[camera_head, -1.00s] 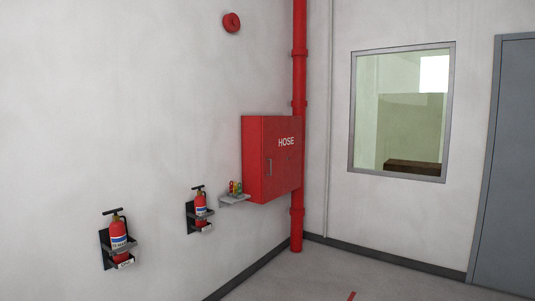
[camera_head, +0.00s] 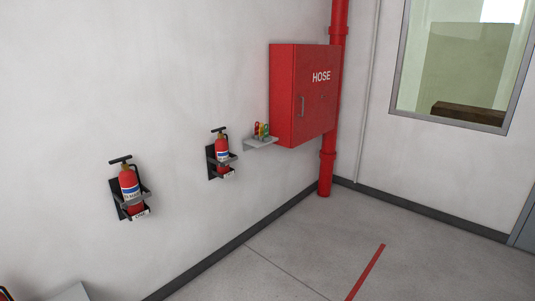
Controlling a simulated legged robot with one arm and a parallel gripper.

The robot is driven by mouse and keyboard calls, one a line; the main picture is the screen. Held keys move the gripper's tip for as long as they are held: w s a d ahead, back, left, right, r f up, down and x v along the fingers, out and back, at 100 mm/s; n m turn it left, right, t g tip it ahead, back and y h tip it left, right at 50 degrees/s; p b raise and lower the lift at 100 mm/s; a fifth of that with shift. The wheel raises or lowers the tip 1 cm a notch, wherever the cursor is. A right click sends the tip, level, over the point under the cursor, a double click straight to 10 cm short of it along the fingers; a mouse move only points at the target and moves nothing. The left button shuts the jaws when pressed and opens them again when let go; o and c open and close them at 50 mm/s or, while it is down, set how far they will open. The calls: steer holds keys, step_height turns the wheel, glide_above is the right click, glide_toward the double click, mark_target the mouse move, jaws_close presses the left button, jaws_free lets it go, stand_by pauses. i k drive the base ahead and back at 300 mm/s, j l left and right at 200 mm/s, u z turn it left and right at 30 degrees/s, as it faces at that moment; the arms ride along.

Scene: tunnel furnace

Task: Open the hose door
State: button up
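The red hose cabinet (camera_head: 290,98) hangs on the left wall near the room's corner. Its door (camera_head: 318,105) carries the white word HOSE and looks shut. The cabinet is some distance ahead of me, right of centre. My gripper is not in view.
A small wall shelf (camera_head: 261,143) with several coloured items (camera_head: 262,130) is just left of the cabinet. Two fire extinguishers (camera_head: 131,187) (camera_head: 222,152) hang on the wall. A red pipe (camera_head: 327,170) stands behind the cabinet. The floor (camera_head: 310,240) ahead is clear, with a red line.

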mark_target(317, 69)
steer(key=i+z, duration=0.25)
steer(key=i, duration=2.05)
